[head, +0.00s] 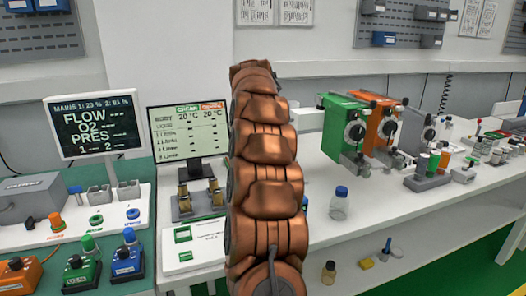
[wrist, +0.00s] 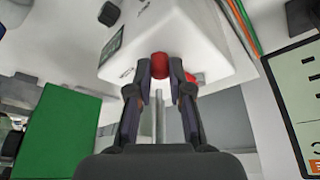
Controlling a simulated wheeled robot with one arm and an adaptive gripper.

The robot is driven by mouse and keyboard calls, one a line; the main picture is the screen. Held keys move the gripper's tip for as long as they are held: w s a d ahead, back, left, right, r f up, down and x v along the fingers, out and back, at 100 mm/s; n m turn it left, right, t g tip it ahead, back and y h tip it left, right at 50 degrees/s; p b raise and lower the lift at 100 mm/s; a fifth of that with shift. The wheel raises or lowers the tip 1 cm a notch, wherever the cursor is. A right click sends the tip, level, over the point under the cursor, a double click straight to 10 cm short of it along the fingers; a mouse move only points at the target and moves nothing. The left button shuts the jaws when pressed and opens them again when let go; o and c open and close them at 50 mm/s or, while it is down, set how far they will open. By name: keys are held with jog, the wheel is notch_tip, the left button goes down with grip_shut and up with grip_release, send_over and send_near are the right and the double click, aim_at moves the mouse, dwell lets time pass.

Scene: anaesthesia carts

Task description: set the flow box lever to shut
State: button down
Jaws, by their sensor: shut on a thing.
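In the wrist view a white box (wrist: 190,35) hangs above my gripper, with a small dark label and a red knob (wrist: 159,65) low on it. I take this box to be the flow box and the knob to be the end of its lever. My gripper (wrist: 160,80) has its two dark fingertips closed on either side of the red knob. A second red part (wrist: 193,77) shows just right of the fingers. The lever's setting cannot be read. In the head view my copper-coloured arm hides my gripper.
The head view shows a monitor (head: 93,124) and a second screen (head: 189,134) at left, a blue-capped bottle (head: 339,204) right of my arm, and green (head: 343,130) and orange (head: 381,124) dial units. Hoses (wrist: 245,30) run beside the box in the wrist view.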

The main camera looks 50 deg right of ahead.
jog(key=shift+r, duration=0.1)
jog(key=c, duration=1.1)
grip_release()
jog(key=shift+o, duration=0.2)
jog(key=v, duration=1.2)
